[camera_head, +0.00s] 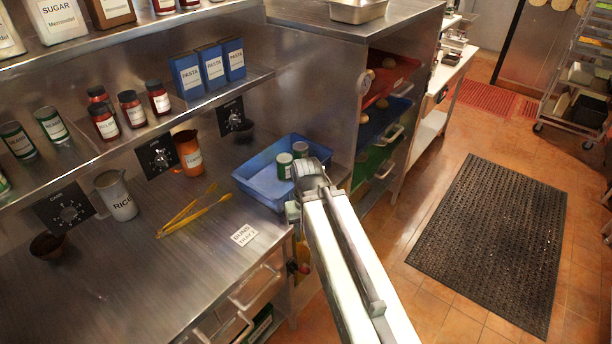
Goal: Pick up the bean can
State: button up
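Two small green-and-white cans stand in a blue tray (258,196) on the steel counter: a front can (285,167) and a back can (300,150). Their labels are too small to read. Two larger green cans with white labels, one at the far left (17,140) and one beside it (51,124), stand on the lower shelf; I cannot tell which can holds beans. My arm reaches in from the bottom right. My gripper (308,172) is at the tray's right side, close to the two cans. Its fingers are not clear enough to show whether they are open or touching a can.
Yellow tongs (190,212), a RICE jug (117,196) and an orange jug (188,153) are on the counter. Red-lidded jars (131,109) and blue PASTA boxes (211,68) stand on the lower shelf. A steel cabinet (330,95) rises behind the tray. A black mat (490,240) lies on open floor.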

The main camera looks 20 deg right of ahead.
aim_at(284, 159)
jog(key=u, duration=4)
jog(key=k, duration=2.75)
jog(key=z, duration=0.6)
jog(key=i, duration=1)
jog(key=u, duration=0.1)
